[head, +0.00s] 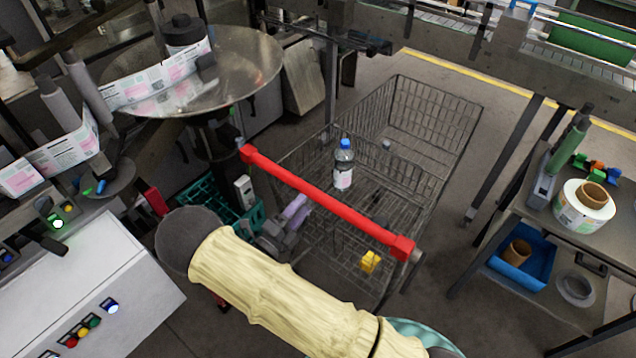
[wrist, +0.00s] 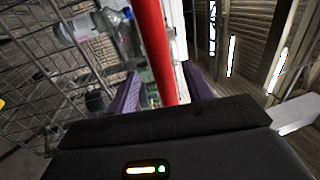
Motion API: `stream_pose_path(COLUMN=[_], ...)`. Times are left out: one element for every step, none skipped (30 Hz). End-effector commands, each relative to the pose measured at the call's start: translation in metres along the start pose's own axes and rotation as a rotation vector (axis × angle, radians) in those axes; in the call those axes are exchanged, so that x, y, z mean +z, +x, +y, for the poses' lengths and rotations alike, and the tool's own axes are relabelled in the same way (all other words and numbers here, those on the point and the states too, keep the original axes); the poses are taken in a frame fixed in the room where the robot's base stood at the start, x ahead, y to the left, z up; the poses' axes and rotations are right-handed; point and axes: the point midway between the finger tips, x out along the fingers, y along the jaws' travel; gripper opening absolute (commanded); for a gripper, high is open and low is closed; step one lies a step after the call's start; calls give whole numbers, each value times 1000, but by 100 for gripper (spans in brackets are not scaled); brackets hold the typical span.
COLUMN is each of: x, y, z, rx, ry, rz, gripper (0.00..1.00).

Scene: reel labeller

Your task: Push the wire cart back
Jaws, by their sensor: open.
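The wire cart (head: 430,115) is a dark mesh basket standing on the floor between the labelling machine and the right-hand bench. Its red push handle (head: 325,200) runs across the near end. My gripper (head: 296,212) is at the handle's left half, with its purple fingers near the bar. In the wrist view the open fingers (wrist: 160,92) lie on either side of the red handle (wrist: 155,50), and the cart's mesh (wrist: 55,85) shows to the left. I cannot tell whether either finger touches the bar. My arm hides part of the cart's near lower end.
A blue-capped bottle (head: 343,168) and a yellow piece (head: 370,262) are in the cart. The labeller's round metal plate (head: 235,75) stands at the left, a control cabinet (head: 85,285) at lower left. A bench (head: 540,235) stands right. Some floor (head: 455,215) is clear beside the cart.

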Motion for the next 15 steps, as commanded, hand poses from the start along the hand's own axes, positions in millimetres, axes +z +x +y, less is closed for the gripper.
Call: stream_pose_path(x=[0, 0, -1, -1, -1, -1, -1, -1, 0, 0, 0, 0, 0, 0, 0], y=[11, 16, 23, 28, 34, 41, 46, 51, 57, 62, 65, 70, 72, 75, 77], z=[-3, -3, -3, -3, -3, -3, -3, -3, -3, -3, -2, -2, -2, -2, -1], rx=[-2, -1, -1, -1, -2, -1, -1, -1, -2, -1, 0, 0, -1, -1, -1], ry=[0, -1, -1, -2, -2, -2, -2, -2, -1, 0, 0, 0, -1, 0, 0], rz=[2, 3, 3, 2, 2, 3, 2, 2, 2, 2, 2, 1, 1, 1, 0], gripper=[50, 50, 50, 50, 50, 50, 50, 50, 50, 50, 50, 50, 50, 50, 50])
